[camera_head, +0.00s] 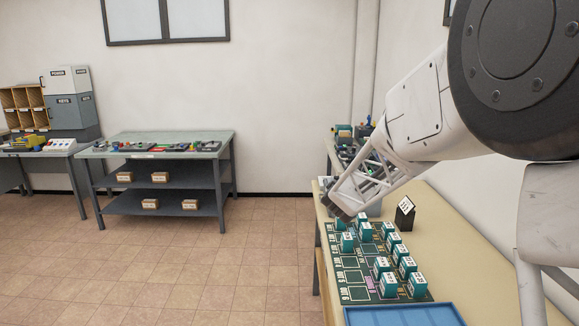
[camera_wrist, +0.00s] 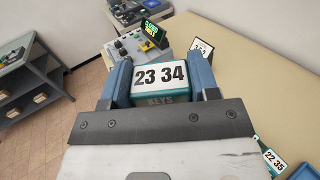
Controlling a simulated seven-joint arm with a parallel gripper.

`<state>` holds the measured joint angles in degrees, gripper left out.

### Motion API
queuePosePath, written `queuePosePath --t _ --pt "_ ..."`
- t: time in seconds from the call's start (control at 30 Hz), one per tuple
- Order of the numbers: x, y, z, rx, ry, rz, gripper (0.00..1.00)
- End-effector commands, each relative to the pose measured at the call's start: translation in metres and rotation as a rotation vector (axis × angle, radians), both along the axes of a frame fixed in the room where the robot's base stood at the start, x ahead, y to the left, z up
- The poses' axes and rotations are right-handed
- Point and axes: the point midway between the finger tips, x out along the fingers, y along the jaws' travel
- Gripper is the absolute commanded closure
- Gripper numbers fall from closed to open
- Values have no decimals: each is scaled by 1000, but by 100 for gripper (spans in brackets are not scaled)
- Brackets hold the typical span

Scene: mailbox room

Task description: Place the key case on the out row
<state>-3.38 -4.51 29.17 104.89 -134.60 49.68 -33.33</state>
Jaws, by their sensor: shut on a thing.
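In the wrist view my gripper (camera_wrist: 160,84) is shut on a key case (camera_wrist: 159,76), a teal box with a white top marked "23 34" and the word KEYS on its side. In the head view my gripper (camera_head: 343,212) is over the far end of the mat, and the held case is hard to make out there. A dark green mat (camera_head: 355,292) with rows of outlined cells lies on the tan table. Its left edge carries lettering that seems to read OUT. Several other teal key cases (camera_head: 388,285) stand on the mat, mostly in its right columns; some left cells are bare.
A blue tray (camera_head: 405,316) lies at the table's near end. A black stand with a white card (camera_head: 404,213) is right of the mat. A control box (camera_wrist: 136,48) with a lit green display (camera_wrist: 154,31) stands beyond the gripper. The tan table (camera_head: 465,245) is clear on the right.

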Motion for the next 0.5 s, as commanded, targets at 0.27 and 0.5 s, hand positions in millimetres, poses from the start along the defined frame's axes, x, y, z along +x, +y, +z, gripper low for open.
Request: queuePosePath --t 0.27,0.5 --pt "44 -7 112 1 -5 119 74" --pt "63 -12 211 -1 -5 224 74"
